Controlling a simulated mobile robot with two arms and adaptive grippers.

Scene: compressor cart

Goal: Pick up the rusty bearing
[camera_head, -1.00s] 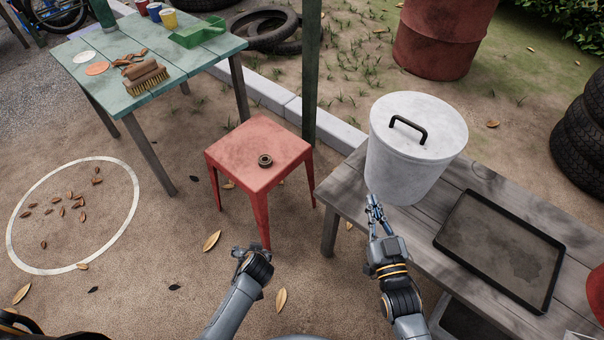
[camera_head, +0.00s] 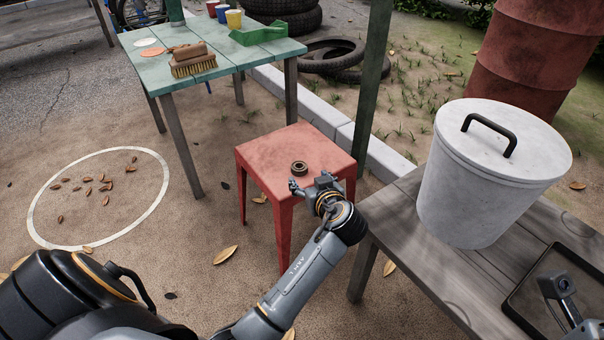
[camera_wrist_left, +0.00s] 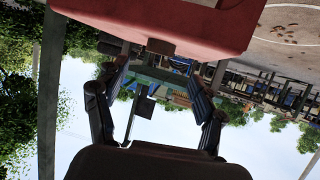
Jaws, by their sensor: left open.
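The rusty bearing (camera_head: 299,167) is a small dark brown ring lying flat on top of the red stool (camera_head: 275,150) in the head view. My left gripper (camera_head: 312,184) is open at the stool's front edge, just nearer than the bearing and slightly right of it. No bearing is between its fingers. In the left wrist view the open fingers (camera_wrist_left: 160,100) are spread apart, with the red stool (camera_wrist_left: 165,18) at the top of the inverted picture.
A grey bench (camera_head: 405,230) on the right bears a lidded white bin (camera_head: 480,190) and a dark tray (camera_head: 530,295). A green table (camera_head: 235,60) with a brush (camera_head: 192,64) stands behind left. A green post (camera_head: 374,90) rises behind the stool. The ground left of the stool is open.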

